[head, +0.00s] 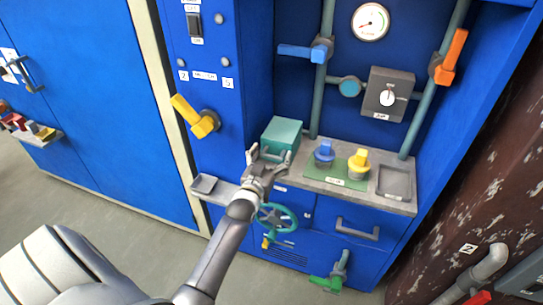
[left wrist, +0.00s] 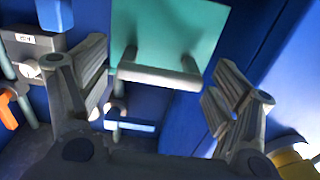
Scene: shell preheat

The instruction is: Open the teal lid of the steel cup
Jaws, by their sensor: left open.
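The teal lid (head: 284,130) shows as a block with a flat top at the left end of the grey counter. It looks shut; I cannot make out a separate steel cup body below it. In the left wrist view the teal lid (left wrist: 165,38) fills the upper middle, with a grey bar handle (left wrist: 158,77) on two posts. My left gripper (head: 268,157) is open in front of the lid's handle side. In the left wrist view its fingers (left wrist: 160,80) stand on either side of the handle, without visibly gripping it. My right gripper is not in view.
A blue knob (head: 324,152) and a yellow knob (head: 358,160) stand on a green mat right of the lid. A yellow lever (head: 196,118) sticks out at the left. A teal handwheel (head: 276,220) is below the counter. A grey tray (head: 394,182) is at the right.

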